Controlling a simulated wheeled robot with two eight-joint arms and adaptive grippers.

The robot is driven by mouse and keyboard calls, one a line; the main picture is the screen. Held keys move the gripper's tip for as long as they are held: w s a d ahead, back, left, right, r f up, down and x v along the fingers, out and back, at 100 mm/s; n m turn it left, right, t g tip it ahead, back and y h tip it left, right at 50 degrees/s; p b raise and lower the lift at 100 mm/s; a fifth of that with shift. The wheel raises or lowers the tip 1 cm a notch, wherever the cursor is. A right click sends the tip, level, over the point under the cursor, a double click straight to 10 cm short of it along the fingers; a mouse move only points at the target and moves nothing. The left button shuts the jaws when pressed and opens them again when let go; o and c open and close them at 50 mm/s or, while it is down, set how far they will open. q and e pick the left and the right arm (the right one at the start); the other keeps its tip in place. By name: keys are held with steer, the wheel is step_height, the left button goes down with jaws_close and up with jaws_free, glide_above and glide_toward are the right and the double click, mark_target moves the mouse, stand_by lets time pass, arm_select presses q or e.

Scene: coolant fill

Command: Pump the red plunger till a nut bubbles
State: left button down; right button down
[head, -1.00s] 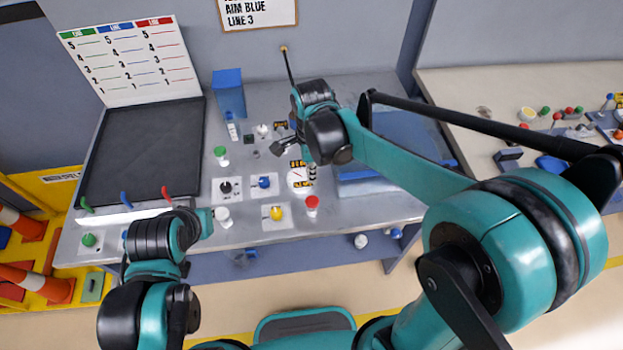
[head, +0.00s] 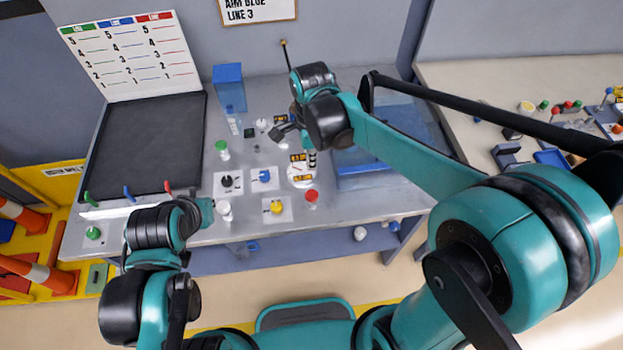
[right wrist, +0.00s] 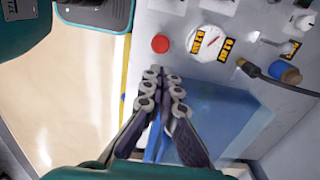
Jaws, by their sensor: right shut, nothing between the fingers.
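The red plunger (head: 311,196) is a red-topped knob at the front of the grey bench, and it also shows in the right wrist view (right wrist: 160,43). My right gripper (head: 312,172) points down just behind it in the head view. In the right wrist view my right gripper (right wrist: 155,74) has its fingers together and empty, with the tips apart from the red cap in the picture. I cannot make out any nut or bubbles. My left arm is low at the left, and its fingers are hidden.
A white round gauge (head: 296,181) with yellow labels is beside the plunger. A yellow knob (head: 277,207), a blue knob (head: 264,176) and a green-topped knob (head: 222,147) stand to the left. A dark panel (head: 140,150) fills the bench's left.

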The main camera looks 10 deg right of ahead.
mark_target(312, 195)
steer(key=shift+f, duration=0.25)
step_height(312, 195, down, 14)
steer(key=b, duration=0.3)
steer(key=shift+r+b, duration=0.1)
steer(key=shift+b, duration=0.25)
